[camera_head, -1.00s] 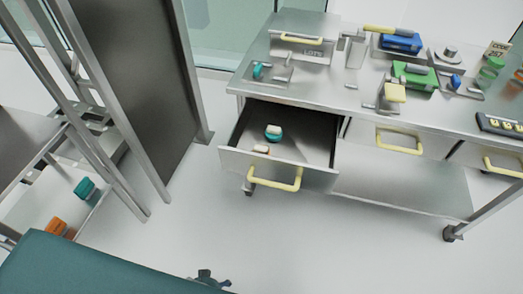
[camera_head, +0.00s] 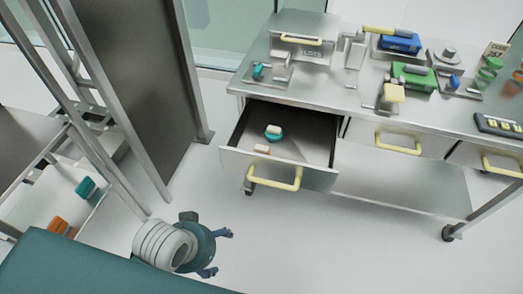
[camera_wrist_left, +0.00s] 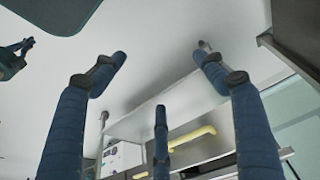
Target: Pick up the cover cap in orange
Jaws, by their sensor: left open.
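My left gripper (camera_head: 221,252) is in the lower left middle of the head view, open and empty, with its fingers toward the right. It is above the floor, apart from the open drawer (camera_head: 225,160). In the left wrist view my left gripper (camera_wrist_left: 161,56) shows spread fingers with nothing between them. A small pale orange piece (camera_head: 262,149) lies in the drawer near its front, beside a teal round piece (camera_head: 273,136) with a cream top. I cannot tell whether the pale piece is the cover cap. An orange object (camera_head: 56,226) lies on the left shelf.
The drawer's yellow handle (camera_head: 275,179) sticks out toward me. The steel worktable (camera_head: 335,90) holds blue and green boxes and several small parts. A dark panel and metal frame stand at left. The floor (camera_head: 330,240) before the drawer is clear. A dark gripper-like part (camera_wrist_left: 14,58) shows in the wrist view.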

